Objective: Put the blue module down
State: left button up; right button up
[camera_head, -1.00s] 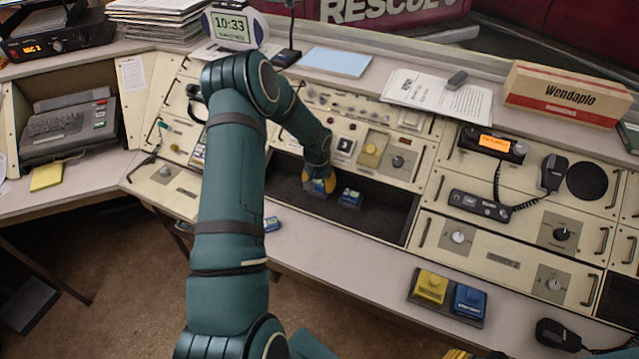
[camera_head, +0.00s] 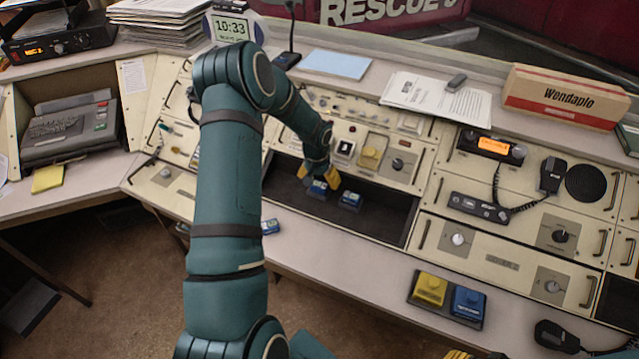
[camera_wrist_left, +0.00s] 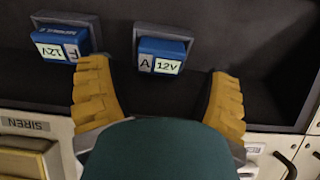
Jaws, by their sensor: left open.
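My left gripper (camera_head: 318,177) is open over the dark recess in the console. A blue module (camera_head: 317,189) sits in the recess just below its parted yellow fingers. In the left wrist view this blue module, labelled "A 12V" (camera_wrist_left: 161,55), sits on a dark grey seat between the fingers, with a gap on each side. A second blue module (camera_head: 350,199) sits beside it; in the left wrist view it reads "F 12V" (camera_wrist_left: 61,44). A bit of yellow, apparently my right gripper (camera_head: 459,354), shows at the bottom edge, mostly cut off.
Another small blue module (camera_head: 270,226) lies on the front ledge. A base with a yellow block (camera_head: 430,287) and a blue block (camera_head: 469,301) stands at the front right. The recess (camera_head: 385,212) is bare to the right of the modules. Knobs and handles stick out around it.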

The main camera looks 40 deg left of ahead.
aim_at(317, 188)
pick_arm(q)
notch_tip(317, 188, up, 9)
jog(key=s+p, duration=0.1)
jog(key=shift+d, duration=0.15)
jog(key=shift+s, duration=0.1)
dwell(0.5)
